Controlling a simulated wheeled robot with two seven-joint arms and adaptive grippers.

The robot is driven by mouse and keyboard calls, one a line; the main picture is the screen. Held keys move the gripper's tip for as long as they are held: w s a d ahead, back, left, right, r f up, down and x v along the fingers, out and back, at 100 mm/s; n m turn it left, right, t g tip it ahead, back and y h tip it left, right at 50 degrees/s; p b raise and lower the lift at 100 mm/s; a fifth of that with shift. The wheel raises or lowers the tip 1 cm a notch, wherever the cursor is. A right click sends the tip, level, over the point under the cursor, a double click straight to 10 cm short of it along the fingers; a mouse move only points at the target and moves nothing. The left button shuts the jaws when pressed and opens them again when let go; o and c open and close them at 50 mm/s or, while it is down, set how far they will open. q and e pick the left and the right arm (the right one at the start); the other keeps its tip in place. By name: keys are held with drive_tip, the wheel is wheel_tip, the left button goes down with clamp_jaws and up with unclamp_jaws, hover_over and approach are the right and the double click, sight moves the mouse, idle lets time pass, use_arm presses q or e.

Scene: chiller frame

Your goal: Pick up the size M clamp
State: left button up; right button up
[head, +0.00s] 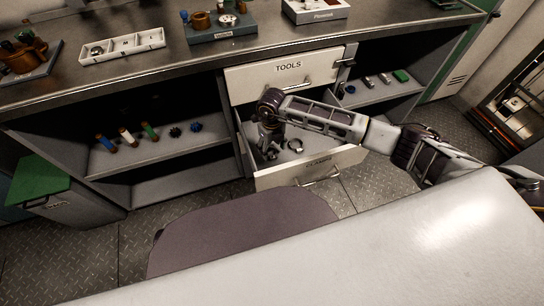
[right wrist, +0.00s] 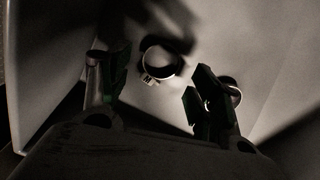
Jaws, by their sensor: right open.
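The open lower drawer (head: 300,170) holds ring-shaped clamps. My right gripper (head: 268,145) reaches down into this drawer, partly hidden by its own arm. In the right wrist view the gripper (right wrist: 158,85) is open, one finger at each side. A round metal clamp with a small light tag (right wrist: 162,63) lies on the drawer floor ahead of and between the fingers, apart from them. A second ring clamp (right wrist: 230,92) is partly hidden behind the right finger. A clamp (head: 295,145) shows in the head view. My left gripper is out of view.
The shut drawer marked TOOLS (head: 285,75) is just above. The drawer wall (right wrist: 45,70) rises at the left of the wrist view. Shelves with small items (head: 150,150) flank the drawers. The worktop (head: 180,55) carries trays and holders.

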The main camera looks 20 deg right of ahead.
drive_tip(key=shift+f, duration=1.15)
drive_tip(key=shift+c, duration=0.4)
drive_tip(key=c, duration=0.9)
